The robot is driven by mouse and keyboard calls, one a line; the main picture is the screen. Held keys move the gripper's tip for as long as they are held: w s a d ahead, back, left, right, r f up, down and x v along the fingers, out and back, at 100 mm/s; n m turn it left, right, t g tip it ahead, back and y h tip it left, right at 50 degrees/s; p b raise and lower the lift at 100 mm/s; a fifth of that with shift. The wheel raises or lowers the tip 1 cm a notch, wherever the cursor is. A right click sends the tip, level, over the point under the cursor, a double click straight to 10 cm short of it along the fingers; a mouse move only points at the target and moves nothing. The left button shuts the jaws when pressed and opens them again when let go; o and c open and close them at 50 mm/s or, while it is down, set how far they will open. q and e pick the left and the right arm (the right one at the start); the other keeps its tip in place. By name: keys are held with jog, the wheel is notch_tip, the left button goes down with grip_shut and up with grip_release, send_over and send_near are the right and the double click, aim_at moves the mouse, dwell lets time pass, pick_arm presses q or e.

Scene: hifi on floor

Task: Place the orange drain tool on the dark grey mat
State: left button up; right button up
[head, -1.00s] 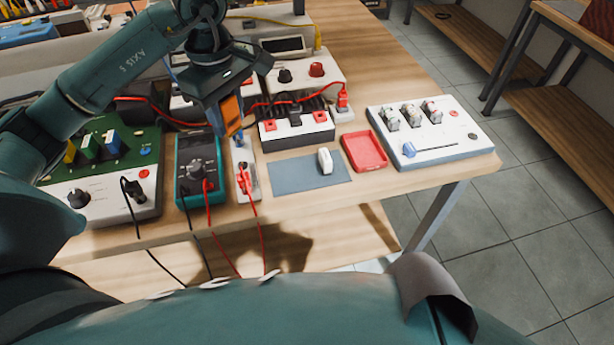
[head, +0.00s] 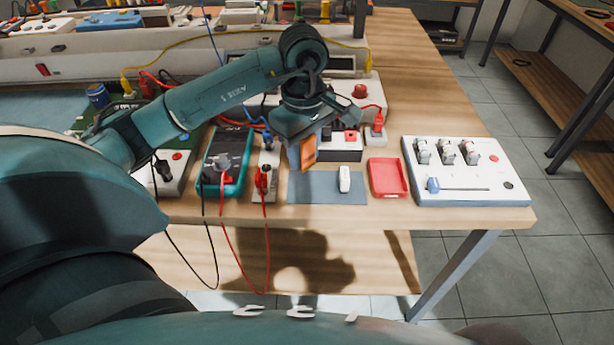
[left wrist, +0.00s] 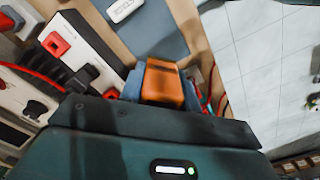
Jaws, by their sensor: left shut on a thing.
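The orange drain tool (head: 308,151) is held in my left gripper (head: 305,140), which is shut on it. In the head view it hangs over the back left part of the dark grey mat (head: 318,190); a gap below it seems to show, but its exact height is hard to tell. In the left wrist view the orange tool (left wrist: 164,84) sits between the fingertips, with the mat (left wrist: 152,35) beyond it. A white object (head: 344,179) lies on the right part of the mat. My right gripper is not in view.
A red tray (head: 388,178) lies right of the mat, and a white switch panel (head: 468,170) beyond it. Red and black cables hang over the table's front edge.

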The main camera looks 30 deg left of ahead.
aim_at(304, 186)
pick_arm(q)
jog(key=shift+f, duration=3.05)
jog(key=shift+f, duration=0.15)
jog(key=o, duration=0.9)
jog(key=shift+o, duration=0.2)
notch_tip(304, 186, up, 12)
jog(key=shift+f, duration=0.25)
jog(key=shift+r, duration=0.45)
